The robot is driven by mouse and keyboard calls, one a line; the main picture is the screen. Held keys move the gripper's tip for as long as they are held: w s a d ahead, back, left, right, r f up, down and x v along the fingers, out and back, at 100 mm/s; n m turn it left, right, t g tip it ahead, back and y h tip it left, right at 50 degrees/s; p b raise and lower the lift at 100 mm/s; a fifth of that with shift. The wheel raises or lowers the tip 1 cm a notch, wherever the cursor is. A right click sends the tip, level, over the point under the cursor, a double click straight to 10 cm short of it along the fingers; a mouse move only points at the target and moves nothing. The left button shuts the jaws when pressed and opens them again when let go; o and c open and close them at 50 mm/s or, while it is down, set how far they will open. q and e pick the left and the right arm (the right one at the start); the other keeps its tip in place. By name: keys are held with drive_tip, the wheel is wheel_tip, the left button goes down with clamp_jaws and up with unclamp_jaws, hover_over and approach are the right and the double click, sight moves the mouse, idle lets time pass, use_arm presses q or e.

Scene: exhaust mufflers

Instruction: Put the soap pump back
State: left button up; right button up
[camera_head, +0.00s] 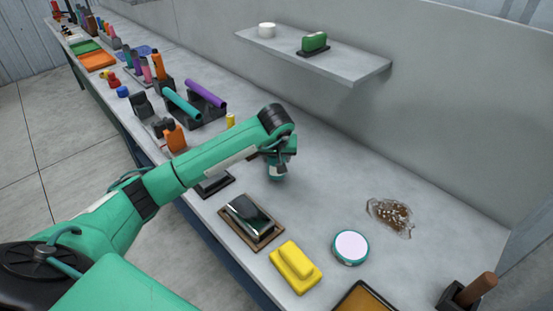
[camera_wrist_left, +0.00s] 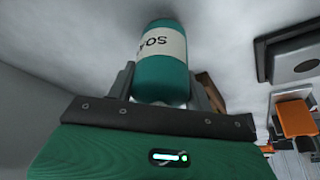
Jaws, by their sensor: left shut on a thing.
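The soap pump is a teal bottle with a white "SO…" label, seen in the left wrist view (camera_wrist_left: 163,75). My left gripper (camera_head: 277,165) is shut on it, with a finger on either side of the bottle. In the head view the gripper is over the middle of the bench, and my arm and wrist hide most of the bottle. I cannot tell whether its base touches the bench. A flat black tray (camera_head: 216,184) lies just left of the gripper; it is partly behind my forearm. My right gripper is not in view.
Near the gripper are a dark glossy block on a wooden tray (camera_head: 275,236), a yellow block (camera_head: 295,266), a round white-topped tin (camera_head: 350,247) and a crumpled clear bag (camera_head: 390,215). A wall shelf (camera_head: 350,69) is behind.

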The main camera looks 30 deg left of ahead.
use_arm(q)
drive_tip(key=shift+f, duration=0.85)
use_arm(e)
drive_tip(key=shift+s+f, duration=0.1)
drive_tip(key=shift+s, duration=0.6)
use_arm(q)
drive_tip(key=o, duration=1.1)
drive_tip(key=shift+o, duration=0.2)
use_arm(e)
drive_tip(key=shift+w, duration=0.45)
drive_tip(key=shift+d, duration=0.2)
